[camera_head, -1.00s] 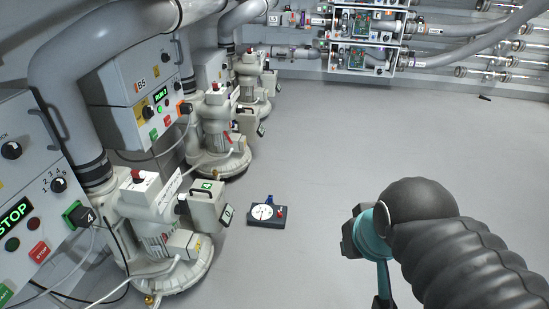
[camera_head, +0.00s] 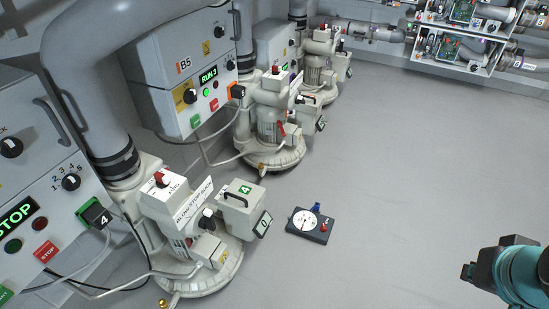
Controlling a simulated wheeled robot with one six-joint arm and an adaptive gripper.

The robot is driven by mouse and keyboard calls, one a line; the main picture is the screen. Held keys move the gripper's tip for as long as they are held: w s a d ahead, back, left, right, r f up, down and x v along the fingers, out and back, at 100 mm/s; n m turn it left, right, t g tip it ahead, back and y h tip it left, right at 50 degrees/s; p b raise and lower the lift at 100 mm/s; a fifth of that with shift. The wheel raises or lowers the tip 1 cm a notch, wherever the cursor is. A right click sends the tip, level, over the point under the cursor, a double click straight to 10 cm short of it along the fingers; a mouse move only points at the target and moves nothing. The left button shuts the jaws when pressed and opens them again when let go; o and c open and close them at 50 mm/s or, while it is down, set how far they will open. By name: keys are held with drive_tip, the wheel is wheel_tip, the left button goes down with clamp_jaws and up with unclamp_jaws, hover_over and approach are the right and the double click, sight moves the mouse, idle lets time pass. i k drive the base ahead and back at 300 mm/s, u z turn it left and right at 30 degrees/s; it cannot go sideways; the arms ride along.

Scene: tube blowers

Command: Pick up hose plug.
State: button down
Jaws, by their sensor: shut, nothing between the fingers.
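I cannot pick out a hose plug with certainty in this view. A dark box with a round white dial (camera_head: 306,222) lies on the floor in the lower middle, with a red knob and a small blue part. Part of my arm, teal and dark (camera_head: 515,272), shows at the lower right edge. My gripper's fingers are not visible, and nothing held by them shows.
The nearest blower (camera_head: 185,240) stands at lower left, with two more blowers (camera_head: 268,125) (camera_head: 318,65) behind it. Cables (camera_head: 120,283) run near the nearest one. A rack with pipes (camera_head: 455,40) stands at the back right.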

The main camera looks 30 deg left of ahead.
sight(317, 208)
drive_tip(key=u, duration=0.35)
drive_tip(key=i, duration=0.7)
drive_tip(key=u, duration=1)
drive_tip(key=i, duration=0.25)
drive_tip(key=u, duration=0.25)
